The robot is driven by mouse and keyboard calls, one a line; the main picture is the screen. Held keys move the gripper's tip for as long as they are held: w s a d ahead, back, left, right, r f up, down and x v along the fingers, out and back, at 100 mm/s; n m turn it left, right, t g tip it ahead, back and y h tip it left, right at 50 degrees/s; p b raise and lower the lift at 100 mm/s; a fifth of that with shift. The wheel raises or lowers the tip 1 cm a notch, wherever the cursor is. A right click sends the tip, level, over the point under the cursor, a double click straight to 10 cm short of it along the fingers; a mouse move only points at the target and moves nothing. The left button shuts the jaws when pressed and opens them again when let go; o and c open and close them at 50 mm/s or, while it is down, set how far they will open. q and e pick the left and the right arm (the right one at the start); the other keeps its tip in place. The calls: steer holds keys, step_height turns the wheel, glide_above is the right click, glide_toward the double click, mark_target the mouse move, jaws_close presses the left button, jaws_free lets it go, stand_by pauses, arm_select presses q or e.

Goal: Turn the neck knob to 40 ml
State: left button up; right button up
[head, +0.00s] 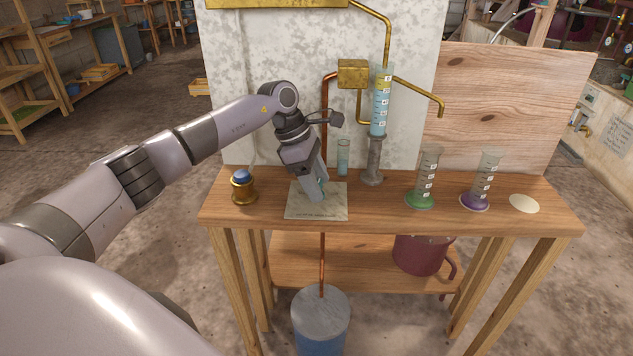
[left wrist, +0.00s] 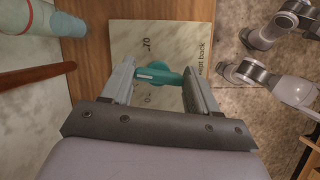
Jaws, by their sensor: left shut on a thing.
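My left gripper (head: 318,194) points down over a pale panel (head: 334,212) lying on the wooden table. In the left wrist view, its two fingers (left wrist: 160,82) are shut on a teal knob (left wrist: 157,73) with a pale line on its bar. Part of the panel's printed scale and words shows around the knob, but the fingers hide much of it, and I cannot read the setting. In the head view the knob is mostly hidden by the gripper. The tall graduated glass neck (head: 379,118) stands behind to the right, with blue liquid and a yellowish layer above.
A brass piece with a blue top (head: 243,190) stands left of the panel, a small glass (head: 343,160) behind it. Green-based (head: 423,182) and purple-based (head: 484,180) cylinders and a pale disc (head: 524,204) stand right. Copper and brass pipes rise behind. The table's front middle is clear.

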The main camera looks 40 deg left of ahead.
stand_by(0.4)
arm_select(q)
steer(key=o, duration=1.1)
steer(key=shift+c, duration=0.2)
steer(key=v, duration=0.7)
